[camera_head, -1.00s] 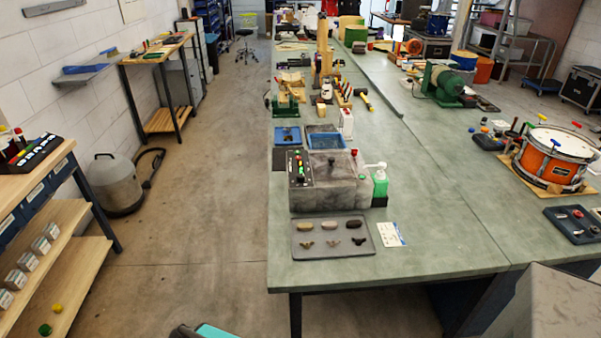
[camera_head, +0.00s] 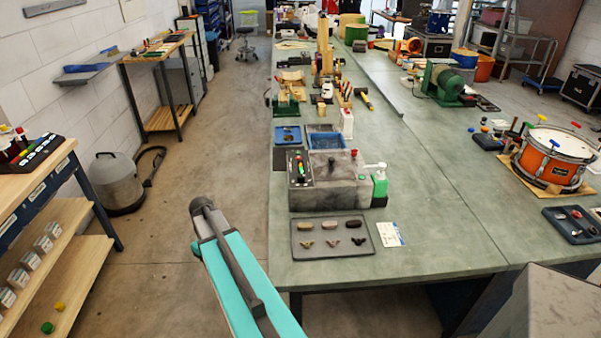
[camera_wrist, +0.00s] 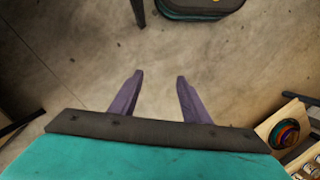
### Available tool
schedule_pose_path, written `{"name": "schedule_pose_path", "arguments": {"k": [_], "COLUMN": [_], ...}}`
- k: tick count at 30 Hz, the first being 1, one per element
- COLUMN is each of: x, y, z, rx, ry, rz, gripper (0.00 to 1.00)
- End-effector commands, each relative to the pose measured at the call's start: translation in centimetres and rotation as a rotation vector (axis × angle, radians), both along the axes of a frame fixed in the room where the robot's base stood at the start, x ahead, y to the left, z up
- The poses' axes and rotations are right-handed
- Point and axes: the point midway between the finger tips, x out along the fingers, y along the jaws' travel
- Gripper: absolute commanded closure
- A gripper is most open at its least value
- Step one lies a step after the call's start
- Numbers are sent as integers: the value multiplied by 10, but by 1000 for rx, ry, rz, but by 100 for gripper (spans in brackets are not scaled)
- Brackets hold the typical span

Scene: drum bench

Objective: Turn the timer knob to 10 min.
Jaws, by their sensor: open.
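A grey box-shaped machine (camera_head: 338,190) stands near the front of the green bench. Its upright control panel (camera_head: 299,168) on the left side carries several small coloured buttons or knobs. Which of them is the timer knob is too small to tell. My gripper (camera_wrist: 158,82) shows in the wrist view with its two purple fingers apart and nothing between them, above bare concrete floor. In the head view my teal arm reaches up from the bottom, left of the bench; the fingers cannot be made out there.
A grey tray (camera_head: 333,238) with several small parts and a white card (camera_head: 390,234) lie in front of the machine. A green bottle (camera_head: 380,183) stands at its right. A wooden shelf unit (camera_head: 60,230) is at the left.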

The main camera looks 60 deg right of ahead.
Motion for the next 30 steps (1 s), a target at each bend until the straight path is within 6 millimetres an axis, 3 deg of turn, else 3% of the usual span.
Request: {"name": "schedule_pose_path", "arguments": {"k": [1, 6, 14, 22, 30], "x": [5, 9, -2, -32, -79], "y": [-19, -71, -149, -223, -282], "z": [17, 67, 150, 243, 337], "rx": [-6, -20, -50, -89, -133], "ry": [-14, -48, -97, -140, -176], "rz": [-13, -39, -82, -125, -166], "gripper": [57, 57, 57, 57, 57]}}
